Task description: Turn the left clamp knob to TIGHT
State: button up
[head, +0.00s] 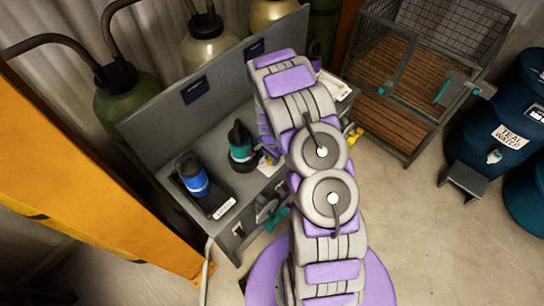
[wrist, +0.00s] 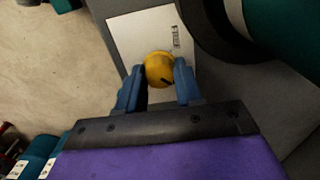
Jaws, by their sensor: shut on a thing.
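A round yellow knob (wrist: 159,69) with a dark pointer mark sits on a white label plate (wrist: 135,28) in the wrist view. The plate has small print at its right that I cannot read. My gripper (wrist: 158,76) has its two blue fingers on either side of the knob and is shut on it. The mark on the knob points toward the lower right of the wrist view.
A teal bottle (head: 240,144) and a blue bottle (head: 192,174) stand in dark holders on the grey bench (head: 205,135). Gas cylinders stand behind it. A wire cage (head: 408,125) and blue drums (head: 497,120) are at the right.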

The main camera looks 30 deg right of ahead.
jog(key=shift+w, duration=0.15)
jog(key=o, duration=1)
jog(key=shift+o, duration=0.2)
notch_tip(320, 180, up, 17)
jog(key=p, duration=0.1)
jog(key=shift+r, duration=0.15)
